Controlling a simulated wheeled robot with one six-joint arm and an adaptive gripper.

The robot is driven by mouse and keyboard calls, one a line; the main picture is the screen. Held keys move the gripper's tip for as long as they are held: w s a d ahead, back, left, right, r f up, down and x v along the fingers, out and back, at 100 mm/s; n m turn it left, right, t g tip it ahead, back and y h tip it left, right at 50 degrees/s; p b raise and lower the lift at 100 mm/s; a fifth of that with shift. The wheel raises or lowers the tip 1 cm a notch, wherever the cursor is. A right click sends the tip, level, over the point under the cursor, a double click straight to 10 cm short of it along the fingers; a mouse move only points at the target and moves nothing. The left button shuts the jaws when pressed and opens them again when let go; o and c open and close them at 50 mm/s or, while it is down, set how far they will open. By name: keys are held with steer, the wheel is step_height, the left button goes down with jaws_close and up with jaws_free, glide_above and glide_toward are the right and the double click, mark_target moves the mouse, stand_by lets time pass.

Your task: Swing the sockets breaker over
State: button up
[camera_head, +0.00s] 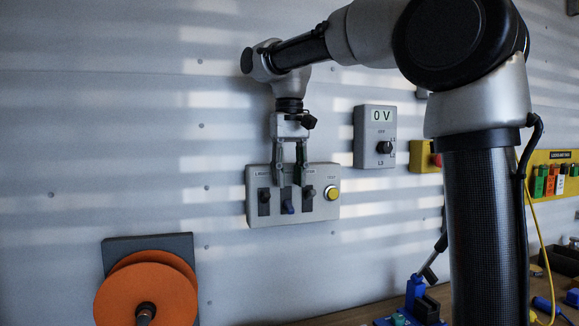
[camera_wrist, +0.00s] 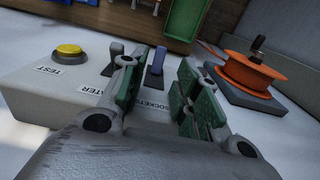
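The grey breaker box (camera_head: 330,210) is on the wall, with three levers in a row. The middle lever (camera_head: 289,207) is blue and sits lower than the two dark ones beside it. My gripper (camera_head: 291,182) points down over the box from above, its fingers apart and partly covering the labels. In the wrist view my gripper (camera_wrist: 155,100) is open, and the blue lever (camera_wrist: 155,61) shows beyond the gap between the green-padded fingers. The sockets label (camera_wrist: 153,104) is partly hidden by a finger. No finger clearly touches the lever.
The dark right lever (camera_head: 309,193) and left lever (camera_head: 264,196) stand close on either side. A yellow test button (camera_head: 332,192) is at the box's right end. A meter reading 0 V (camera_head: 375,150) is to the right. An orange wheel (camera_head: 130,290) is below left.

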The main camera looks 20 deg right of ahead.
mark_target(290, 206)
steer(key=shift+f, duration=3.1)
steer(key=shift+f, duration=0.1)
steer(key=shift+c, duration=0.2)
steer(key=shift+s, duration=0.1)
jaws_close()
steer(key=shift+f, duration=0.1)
